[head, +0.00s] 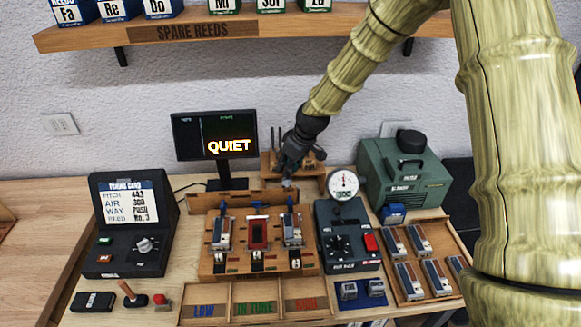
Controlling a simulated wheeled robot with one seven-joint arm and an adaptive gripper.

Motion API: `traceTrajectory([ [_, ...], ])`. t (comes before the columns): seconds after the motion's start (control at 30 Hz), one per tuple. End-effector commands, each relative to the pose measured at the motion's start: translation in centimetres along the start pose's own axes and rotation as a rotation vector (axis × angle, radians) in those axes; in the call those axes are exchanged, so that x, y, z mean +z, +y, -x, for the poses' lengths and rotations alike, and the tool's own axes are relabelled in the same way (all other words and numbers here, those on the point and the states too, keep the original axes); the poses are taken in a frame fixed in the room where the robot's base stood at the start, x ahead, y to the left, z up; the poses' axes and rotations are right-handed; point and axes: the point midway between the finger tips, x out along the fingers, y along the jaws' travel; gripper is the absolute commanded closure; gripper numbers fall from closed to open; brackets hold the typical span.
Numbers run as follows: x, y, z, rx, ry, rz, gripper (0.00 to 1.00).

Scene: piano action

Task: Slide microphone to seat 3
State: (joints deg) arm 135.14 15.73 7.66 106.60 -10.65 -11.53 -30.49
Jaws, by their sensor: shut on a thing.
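My gripper (288,172) reaches down at the back of the wooden reed bench (212,264), behind the right-hand of its three seats. It is shut on a small grey piece (287,184), apparently the microphone, at the bench's back rail. The fingers hide most of it. The right seat holds a silver reed block (292,230), the middle one a dark red block (257,233), and the left one a silver block (221,233). A blue piece stands behind each block. Seat numbers are too small to read.
A black screen (215,132) reads QUIET. A tuning card box (132,227) stands left. A gauge box (346,240), green machine (402,172) and tray of several reed blocks (445,223) stand right. A wooden tool rack (310,167) is close behind my gripper.

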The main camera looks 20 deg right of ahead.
Motion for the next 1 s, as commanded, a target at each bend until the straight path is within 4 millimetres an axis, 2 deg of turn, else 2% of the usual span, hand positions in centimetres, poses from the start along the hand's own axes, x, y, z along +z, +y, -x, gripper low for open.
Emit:
traceTrajectory([
  [0.1, -0.6, -0.3, -0.1, -0.005, 0.004, 0.018, 1.00],
  [0.33, -0.5, -0.1, -0.1, -0.003, 0.003, 0.018, 1.00],
  [0.37, -0.5, -0.1, -0.1, -0.003, 0.004, 0.018, 0.79],
  [0.47, -0.5, -0.1, -0.1, -0.003, 0.003, 0.018, 0.60],
  [0.5, -0.5, -0.2, -0.1, -0.004, 0.003, 0.018, 0.58],
  [0.83, -0.6, -0.4, 0.0, -0.006, 0.002, 0.020, 0.58],
  [1.0, -0.6, -0.4, 1.2, -0.006, 0.003, 0.020, 0.58],
])
